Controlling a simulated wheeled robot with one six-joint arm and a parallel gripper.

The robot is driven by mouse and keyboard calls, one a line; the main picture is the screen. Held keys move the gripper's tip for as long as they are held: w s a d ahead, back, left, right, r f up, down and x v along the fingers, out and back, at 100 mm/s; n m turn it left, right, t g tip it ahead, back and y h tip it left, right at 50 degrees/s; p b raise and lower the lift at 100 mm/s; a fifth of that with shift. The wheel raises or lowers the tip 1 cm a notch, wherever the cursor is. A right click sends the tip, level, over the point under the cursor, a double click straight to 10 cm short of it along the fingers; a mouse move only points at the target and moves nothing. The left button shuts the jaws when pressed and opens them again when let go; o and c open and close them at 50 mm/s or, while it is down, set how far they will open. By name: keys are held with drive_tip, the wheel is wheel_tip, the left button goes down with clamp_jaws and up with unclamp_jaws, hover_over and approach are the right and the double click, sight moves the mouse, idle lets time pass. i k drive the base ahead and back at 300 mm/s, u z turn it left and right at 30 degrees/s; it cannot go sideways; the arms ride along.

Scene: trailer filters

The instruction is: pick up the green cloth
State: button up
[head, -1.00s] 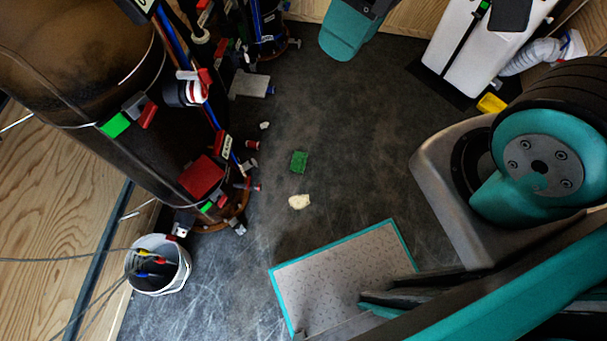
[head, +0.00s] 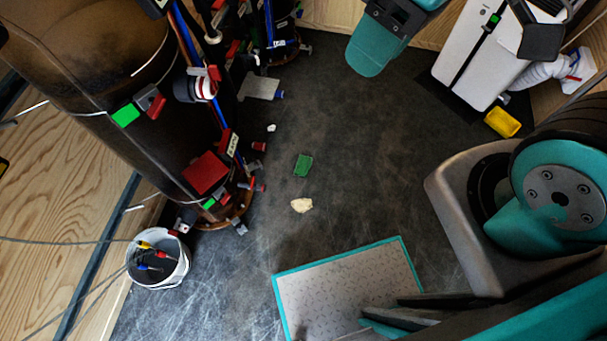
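The green cloth (head: 303,165) is a small, dark green piece lying flat on the dark scuffed floor, near the middle of the head view. Nothing covers it and nothing touches it. A cream-coloured lump (head: 301,205) lies just below it, apart from it.
A brown tank (head: 110,80) with valves and coloured tags stands left. A white bucket (head: 160,277) with cables is lower left. A white machine (head: 475,65) and a yellow tub (head: 502,122) are upper right. A teal-edged panel (head: 330,295) fills the bottom centre. Floor right of the cloth is clear.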

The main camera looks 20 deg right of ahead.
sight(302, 167)
drive_tip(key=z, duration=0.75)
drive_tip(key=i, duration=0.6)
drive_tip(key=u, duration=2)
